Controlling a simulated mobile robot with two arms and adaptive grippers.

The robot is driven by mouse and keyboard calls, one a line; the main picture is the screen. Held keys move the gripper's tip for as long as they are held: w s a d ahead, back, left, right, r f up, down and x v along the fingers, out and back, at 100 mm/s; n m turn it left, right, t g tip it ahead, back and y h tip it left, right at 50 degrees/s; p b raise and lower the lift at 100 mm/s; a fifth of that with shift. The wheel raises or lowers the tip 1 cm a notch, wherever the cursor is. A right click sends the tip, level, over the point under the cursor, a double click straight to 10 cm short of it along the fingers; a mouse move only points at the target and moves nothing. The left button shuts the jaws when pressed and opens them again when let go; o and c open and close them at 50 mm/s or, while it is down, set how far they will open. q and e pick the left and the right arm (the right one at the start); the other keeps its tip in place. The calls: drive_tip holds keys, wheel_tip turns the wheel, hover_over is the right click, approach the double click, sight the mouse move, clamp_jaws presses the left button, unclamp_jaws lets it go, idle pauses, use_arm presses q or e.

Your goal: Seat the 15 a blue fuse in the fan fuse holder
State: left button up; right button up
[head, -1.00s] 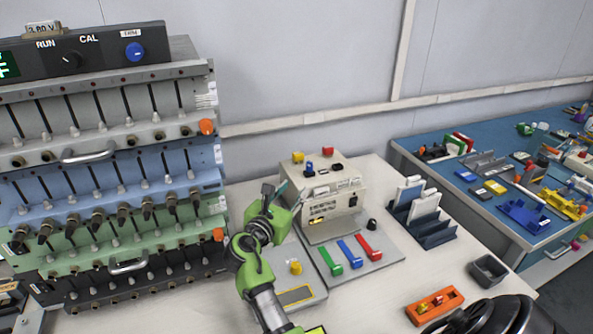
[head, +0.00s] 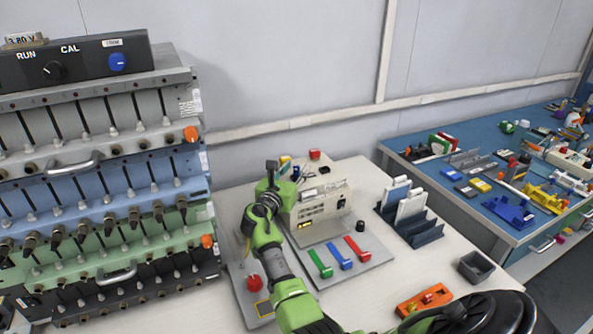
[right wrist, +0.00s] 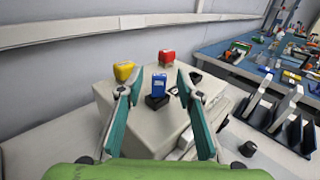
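A blue fuse (right wrist: 159,84) stands upright in a black holder (right wrist: 156,102) on top of the beige box (right wrist: 112,97). The fuse also shows in the head view (head: 296,172). My right gripper (right wrist: 159,73) is open, its two teal fingers on either side of the blue fuse with a gap at each side. In the head view my right gripper (head: 284,168) is small and partly blends with the box top. I cannot read which holder is the fan one.
A yellow fuse (right wrist: 123,70) and a red fuse (right wrist: 166,57) stand behind the blue one. Green, blue and red levers (head: 341,256) lie before the box. A blue rack (head: 421,232) and an orange block (head: 425,299) are at right. The instrument rack (head: 105,185) fills the left.

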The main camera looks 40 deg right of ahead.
drive_tip(key=shift+x, duration=1.05)
drive_tip(key=shift+a, duration=0.1)
drive_tip(key=c, duration=0.9)
